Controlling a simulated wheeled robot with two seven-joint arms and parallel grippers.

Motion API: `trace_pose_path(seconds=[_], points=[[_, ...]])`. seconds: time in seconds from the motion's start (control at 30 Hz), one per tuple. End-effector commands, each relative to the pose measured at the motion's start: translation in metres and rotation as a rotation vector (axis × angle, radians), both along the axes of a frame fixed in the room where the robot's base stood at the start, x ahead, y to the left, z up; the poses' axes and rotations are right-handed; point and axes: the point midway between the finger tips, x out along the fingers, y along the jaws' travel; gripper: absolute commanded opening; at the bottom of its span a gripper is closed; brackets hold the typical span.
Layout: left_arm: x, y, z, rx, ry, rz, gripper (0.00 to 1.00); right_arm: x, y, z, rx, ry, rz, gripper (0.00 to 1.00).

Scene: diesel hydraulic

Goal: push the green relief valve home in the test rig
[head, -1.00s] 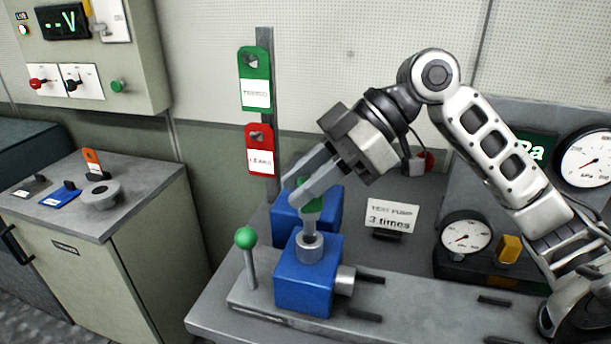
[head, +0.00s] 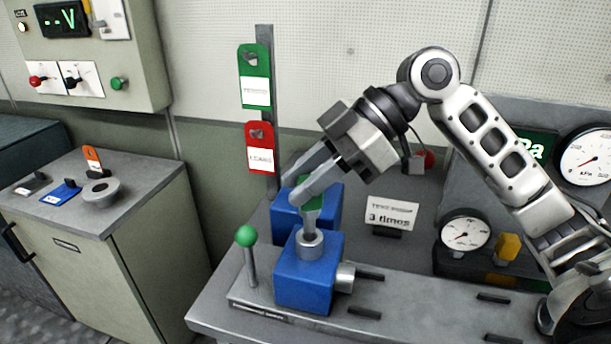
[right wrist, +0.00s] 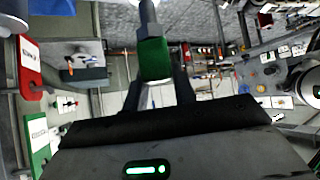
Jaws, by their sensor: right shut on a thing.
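The green relief valve (head: 312,197) is between the fingers of my right gripper (head: 304,196), which is shut on it. Its grey lower end stands upright at the grey round port (head: 310,242) on top of the blue block of the test rig (head: 304,278). I cannot tell how deep it sits in the port. In the right wrist view the green valve body (right wrist: 153,58) shows between the fingers, with its grey stem running toward the top edge. My left gripper is not in view.
A green-knobbed lever (head: 246,237) stands left of the block. A second blue block (head: 327,212) is behind. A sign (head: 391,213), a gauge (head: 465,233) and a yellow part (head: 508,247) are to the right. Red and green tags (head: 260,149) hang on a post behind.

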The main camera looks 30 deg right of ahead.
Motion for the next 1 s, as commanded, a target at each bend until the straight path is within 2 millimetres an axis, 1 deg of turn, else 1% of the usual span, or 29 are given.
trace_pose_path(seconds=[0.57,1.0], points=[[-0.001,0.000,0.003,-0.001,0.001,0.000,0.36,0.000,0.000,0.000,0.002,0.002,-0.001,0.00],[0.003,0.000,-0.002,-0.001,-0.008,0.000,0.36,0.000,0.000,-0.010,0.002,0.003,0.000,0.00]])
